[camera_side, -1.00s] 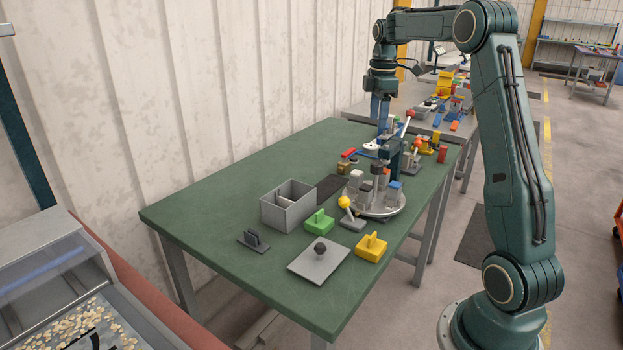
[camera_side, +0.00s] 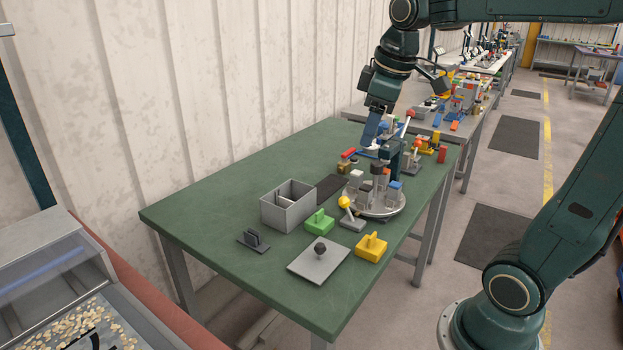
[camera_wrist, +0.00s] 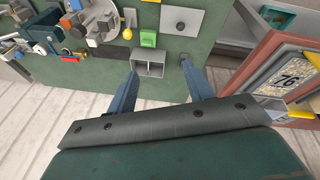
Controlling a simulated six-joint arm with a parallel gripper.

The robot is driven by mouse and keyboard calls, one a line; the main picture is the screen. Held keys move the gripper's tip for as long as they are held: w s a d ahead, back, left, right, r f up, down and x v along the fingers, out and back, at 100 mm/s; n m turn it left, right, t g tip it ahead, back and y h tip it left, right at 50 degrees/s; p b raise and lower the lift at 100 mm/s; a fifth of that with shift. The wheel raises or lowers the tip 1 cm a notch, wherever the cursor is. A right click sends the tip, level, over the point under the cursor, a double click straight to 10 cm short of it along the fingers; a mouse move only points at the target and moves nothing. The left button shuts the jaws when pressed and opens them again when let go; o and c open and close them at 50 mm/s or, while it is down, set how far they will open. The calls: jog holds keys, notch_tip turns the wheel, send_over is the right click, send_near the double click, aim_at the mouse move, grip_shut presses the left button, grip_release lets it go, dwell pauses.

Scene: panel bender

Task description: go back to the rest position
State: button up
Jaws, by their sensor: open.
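My gripper (camera_side: 368,142) is tilted near the far end of the green table (camera_side: 190,203), beside the wall. In the wrist view the two blue fingers of my gripper (camera_wrist: 160,70) are spread apart with nothing held between them. A grey open box (camera_side: 289,208) stands on the table; it also shows beyond the fingertips in the wrist view (camera_wrist: 149,70), apart from them. The box has a divider inside. The exact gap between the fingertips and the table fixtures cannot be told in the side view.
A round grey turntable (camera_side: 378,210) carries several posts. A green block (camera_side: 319,223), a yellow block (camera_side: 371,248), a grey plate with a dark knob (camera_side: 305,262) and a dark bracket (camera_side: 253,241) lie nearer. The wall (camera_side: 200,90) is close behind the table. The table's near-left part is clear.

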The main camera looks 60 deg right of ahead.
jog(key=s+a+f+m+t+y, duration=0.1)
jog(key=s+a+f+m+t, duration=0.1)
jog(key=s+a+f, duration=0.4)
jog(key=s+a+m, duration=0.1)
jog(key=s+a, duration=0.2)
jog(key=s, duration=0.3)
jog(key=shift+m, duration=0.3)
